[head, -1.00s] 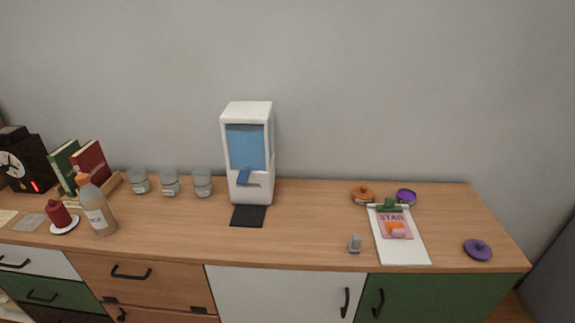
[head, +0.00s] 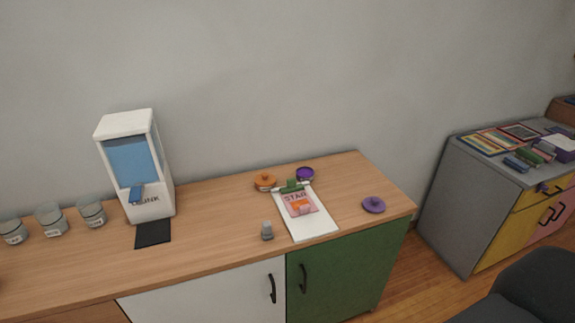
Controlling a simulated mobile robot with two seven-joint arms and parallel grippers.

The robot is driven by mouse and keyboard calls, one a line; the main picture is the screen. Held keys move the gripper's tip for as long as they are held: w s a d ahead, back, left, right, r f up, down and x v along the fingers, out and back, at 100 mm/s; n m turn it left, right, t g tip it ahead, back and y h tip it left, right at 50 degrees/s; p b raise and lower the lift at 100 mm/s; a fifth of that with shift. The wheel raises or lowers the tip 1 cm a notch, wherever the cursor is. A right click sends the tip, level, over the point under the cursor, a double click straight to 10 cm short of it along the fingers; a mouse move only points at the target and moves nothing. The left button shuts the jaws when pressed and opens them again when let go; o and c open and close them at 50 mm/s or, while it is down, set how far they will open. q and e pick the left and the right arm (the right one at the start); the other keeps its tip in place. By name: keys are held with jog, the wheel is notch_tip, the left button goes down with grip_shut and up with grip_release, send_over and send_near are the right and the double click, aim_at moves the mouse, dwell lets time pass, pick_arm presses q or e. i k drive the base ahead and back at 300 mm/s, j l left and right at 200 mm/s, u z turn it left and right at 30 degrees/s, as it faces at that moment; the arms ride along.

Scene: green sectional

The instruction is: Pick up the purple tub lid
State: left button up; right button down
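The purple tub lid (head: 373,205) is a round disc with a small knob on top. It lies flat on the wooden counter (head: 225,231) near its right end, to the right of the clipboard. A purple tub (head: 305,174) stands farther back, behind the clipboard; it looks open at the top. Neither of my grippers shows in the head view.
A white clipboard (head: 313,225) with a pink card, an orange round container (head: 265,182) and a small grey object (head: 267,231) are left of the lid. A white dispenser (head: 127,170) stands farther left. A grey cabinet (head: 463,206) stands right, across a floor gap.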

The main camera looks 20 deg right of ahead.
aim_at(374, 204)
jog(key=z, duration=1.45)
